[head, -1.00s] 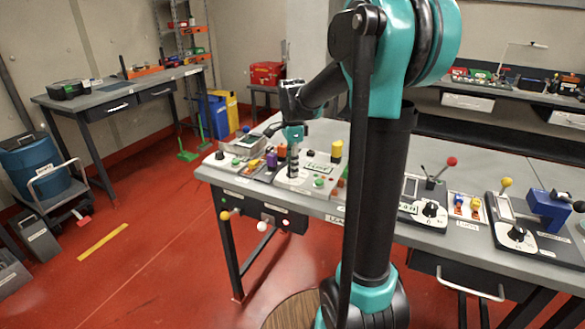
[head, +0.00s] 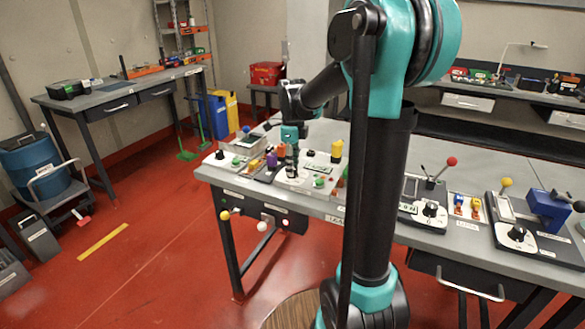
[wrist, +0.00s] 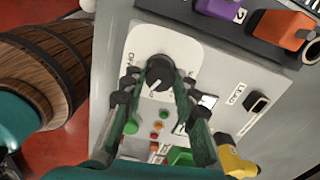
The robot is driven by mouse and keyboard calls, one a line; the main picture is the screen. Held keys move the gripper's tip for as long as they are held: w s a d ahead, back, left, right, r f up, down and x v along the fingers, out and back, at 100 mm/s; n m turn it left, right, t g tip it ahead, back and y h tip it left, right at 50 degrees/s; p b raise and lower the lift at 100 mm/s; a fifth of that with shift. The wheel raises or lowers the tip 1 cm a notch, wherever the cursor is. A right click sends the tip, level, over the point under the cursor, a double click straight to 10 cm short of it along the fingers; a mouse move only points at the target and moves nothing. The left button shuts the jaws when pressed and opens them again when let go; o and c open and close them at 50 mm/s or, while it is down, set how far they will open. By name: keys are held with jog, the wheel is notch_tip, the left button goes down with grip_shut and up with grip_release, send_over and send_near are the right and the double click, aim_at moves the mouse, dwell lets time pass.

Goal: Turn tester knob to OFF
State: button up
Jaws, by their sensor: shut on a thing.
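The black round knob (wrist: 159,72) with a white pointer line sits on a white rounded plate (wrist: 146,38) of a grey panel in the wrist view. Its pointer slants toward the lower left; part of the plate's lettering is hidden. My gripper (wrist: 157,84) has its two fingers on either side of the knob, shut on it. In the head view my gripper (head: 291,168) points down at the grey panel (head: 316,168) on the near table, and the knob is hidden behind the fingers.
Near the knob are small coloured buttons (wrist: 158,127), a green button (wrist: 180,156), a black switch (wrist: 257,102) and a yellow part (wrist: 238,157). Purple (wrist: 222,9) and orange (wrist: 283,29) connectors stand beyond. A wooden barrel (wrist: 50,62) is at left, below the table.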

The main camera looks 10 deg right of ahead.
jog(key=m, duration=0.4)
jog(key=shift+m, duration=0.9)
jog(key=shift+m, duration=1.2)
jog(key=o, duration=1)
jog(key=shift+c, duration=0.2)
jog(key=shift+r, duration=0.1)
jog(key=shift+r, duration=1.65)
